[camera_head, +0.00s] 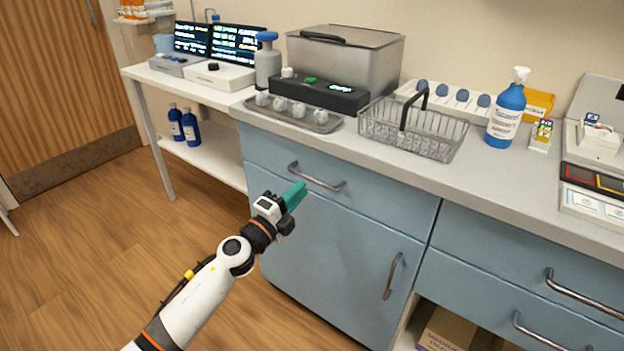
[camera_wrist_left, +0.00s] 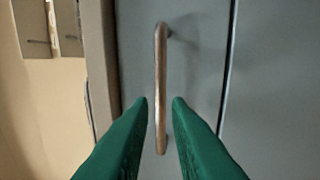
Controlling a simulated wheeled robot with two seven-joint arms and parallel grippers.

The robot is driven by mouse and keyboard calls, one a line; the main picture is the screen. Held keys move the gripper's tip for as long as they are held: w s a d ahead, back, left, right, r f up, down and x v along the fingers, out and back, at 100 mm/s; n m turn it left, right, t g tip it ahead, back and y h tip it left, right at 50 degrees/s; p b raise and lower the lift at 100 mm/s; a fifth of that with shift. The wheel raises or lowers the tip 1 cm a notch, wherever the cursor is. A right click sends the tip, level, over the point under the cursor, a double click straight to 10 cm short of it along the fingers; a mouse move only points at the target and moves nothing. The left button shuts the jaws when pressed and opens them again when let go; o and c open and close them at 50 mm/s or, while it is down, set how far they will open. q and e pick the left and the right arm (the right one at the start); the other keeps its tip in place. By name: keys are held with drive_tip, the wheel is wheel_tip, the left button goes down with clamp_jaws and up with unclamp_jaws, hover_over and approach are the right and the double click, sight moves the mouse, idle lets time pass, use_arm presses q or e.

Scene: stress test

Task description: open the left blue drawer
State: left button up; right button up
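The left blue drawer (camera_head: 385,196) is the top front at the left of the blue cabinet, and it looks closed. Its metal bar handle (camera_head: 318,180) runs across the drawer front. My left gripper (camera_head: 298,190) has green fingers and is at the left part of this handle. In the left wrist view the handle (camera_wrist_left: 160,85) appears upright, with the two green fingertips (camera_wrist_left: 160,100) apart on either side of it. The fingers show gaps to the handle, so the gripper is open. How deep the handle lies between them I cannot tell. My right gripper is out of view.
Below is a blue door (camera_head: 330,265) with an upright handle (camera_head: 392,276). More blue drawers (camera_head: 520,255) with handles are at the right. The countertop holds a wire basket (camera_head: 412,135), a tray (camera_head: 325,124) and a blue bottle (camera_head: 507,112). Wooden floor (camera_head: 110,240) lies open at the left.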

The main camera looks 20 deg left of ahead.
sight(311, 179)
use_arm(q)
drive_tip(key=x, duration=0.5)
drive_tip(key=shift+w+d, duration=0.1)
drive_tip(key=shift+w, duration=0.25)
clamp_jaws()
